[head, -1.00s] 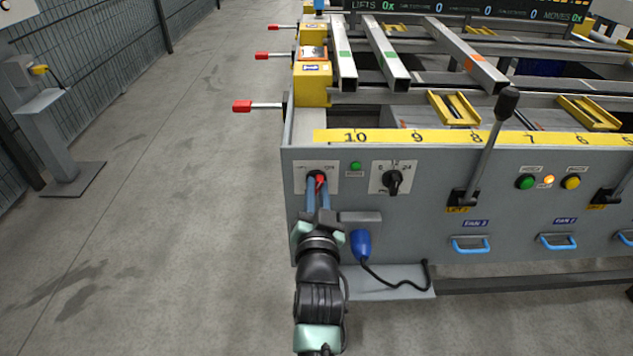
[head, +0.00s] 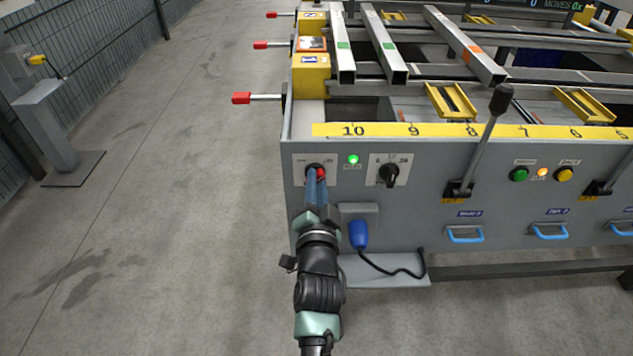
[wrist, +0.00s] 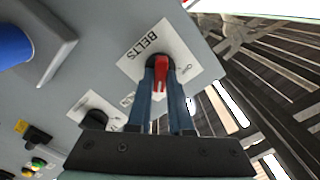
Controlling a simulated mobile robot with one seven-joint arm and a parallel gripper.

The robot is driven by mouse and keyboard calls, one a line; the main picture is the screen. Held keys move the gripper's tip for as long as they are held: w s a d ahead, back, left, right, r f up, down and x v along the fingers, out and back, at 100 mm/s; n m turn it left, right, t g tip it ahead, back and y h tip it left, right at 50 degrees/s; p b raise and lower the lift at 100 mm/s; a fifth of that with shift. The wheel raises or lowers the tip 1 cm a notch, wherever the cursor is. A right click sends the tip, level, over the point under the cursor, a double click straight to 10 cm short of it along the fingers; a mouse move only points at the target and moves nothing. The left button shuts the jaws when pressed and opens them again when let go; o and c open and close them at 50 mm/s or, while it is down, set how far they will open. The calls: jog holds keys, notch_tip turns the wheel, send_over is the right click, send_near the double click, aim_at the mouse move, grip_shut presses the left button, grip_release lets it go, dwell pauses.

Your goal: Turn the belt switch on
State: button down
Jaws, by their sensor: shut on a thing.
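The belt switch (head: 320,174) is a red-handled knob on a light plate at the left end of the grey panel. In the wrist view its red handle (wrist: 160,74) sits between my fingers, on a plate marked BELTS (wrist: 150,50). My gripper (head: 316,178) is shut on this handle, and its fingers hide part of the knob. In the wrist view my gripper (wrist: 161,80) is rolled over, with the handle near the plate's ON mark. The small green lamp (head: 353,160) right of the plate is lit bright.
A black rotary knob (head: 389,175) is to the right of the lamp. A lever (head: 480,145) stands further right. Open floor (head: 180,230) lies to the left.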

jog(key=c, duration=0.8)
grip_release()
jog(key=shift+s+p, duration=4.15)
jog(key=shift+s, duration=2.35)
